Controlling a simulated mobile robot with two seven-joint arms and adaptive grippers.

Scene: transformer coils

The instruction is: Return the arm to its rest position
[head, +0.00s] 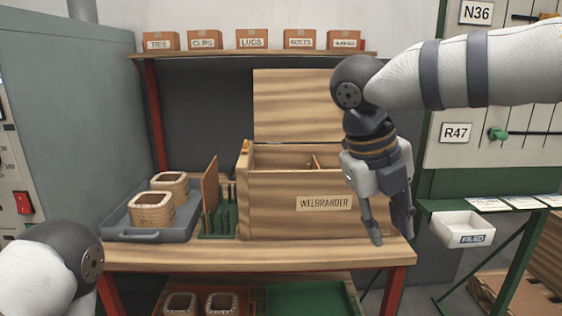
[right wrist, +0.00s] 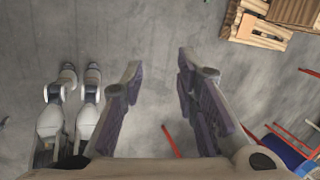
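My right arm comes in from the right in the head view. My right gripper (head: 388,232) hangs down in front of the right end of the open wooden box (head: 285,218), fingers pointing at the floor. My left arm shows only as a rounded link at the bottom left of the head view. The left gripper is not in view.
The workbench (head: 220,257) holds a grey tray (head: 120,229) with two coils (head: 152,209), a green rack (head: 219,219) and the box with its lid (head: 295,105) raised. A white bin (head: 458,226) stands at right. A shelf (head: 220,54) with several small boxes runs behind.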

